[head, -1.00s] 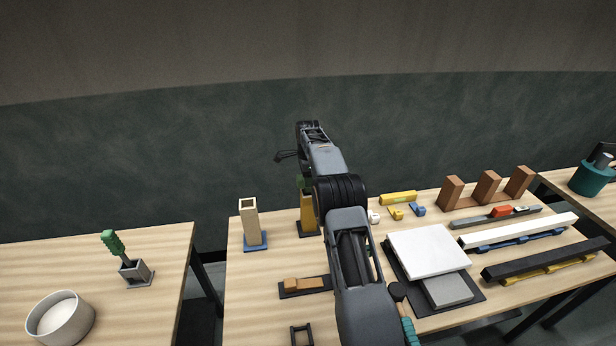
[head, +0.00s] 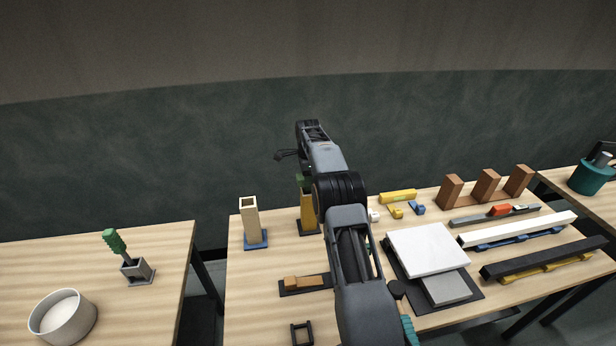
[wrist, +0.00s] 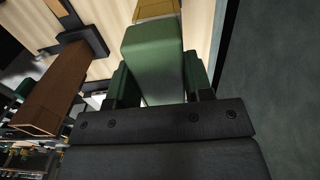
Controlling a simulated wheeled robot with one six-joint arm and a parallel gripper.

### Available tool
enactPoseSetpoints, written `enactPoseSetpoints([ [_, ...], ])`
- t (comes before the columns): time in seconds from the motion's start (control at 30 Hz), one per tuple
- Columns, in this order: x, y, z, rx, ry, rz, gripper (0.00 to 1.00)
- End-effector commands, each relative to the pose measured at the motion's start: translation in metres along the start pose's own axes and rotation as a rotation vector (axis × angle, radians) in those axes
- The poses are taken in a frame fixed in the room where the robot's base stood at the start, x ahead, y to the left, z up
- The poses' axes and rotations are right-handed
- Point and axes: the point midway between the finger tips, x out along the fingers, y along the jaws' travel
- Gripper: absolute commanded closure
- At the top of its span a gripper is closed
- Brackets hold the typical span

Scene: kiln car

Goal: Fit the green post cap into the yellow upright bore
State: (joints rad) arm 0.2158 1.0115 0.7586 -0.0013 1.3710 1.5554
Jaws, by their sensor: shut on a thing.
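The green post cap (wrist: 152,60) fills the middle of the wrist view. My gripper (wrist: 155,85) is shut on it, with a finger on each side. The yellow upright (wrist: 157,9) shows just beyond the cap at the top of the wrist view. In the head view the yellow upright (head: 308,212) stands on a dark base, partly behind my arm. The green cap (head: 302,182) shows at its top, beside my arm. The upright's bore is hidden, and I cannot tell how far the cap is in it.
A cream hollow upright (head: 250,220) on a blue base stands to the left. A brown block (head: 305,282) lies in front. White and grey slabs (head: 428,250) lie to the right of my arm. A green-handled brush (head: 115,243) stands in a holder on the left table.

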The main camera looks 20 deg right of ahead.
Motion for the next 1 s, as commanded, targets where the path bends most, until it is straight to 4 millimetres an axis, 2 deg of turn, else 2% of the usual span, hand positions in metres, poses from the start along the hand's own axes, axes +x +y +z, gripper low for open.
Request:
enactPoseSetpoints([
  [0.53, 0.0, 0.0, 0.0, 0.0, 0.0, 0.0, 0.88],
  [1.0, 0.008, 0.0, 0.0, 0.0, 0.0, 0.0, 0.88],
])
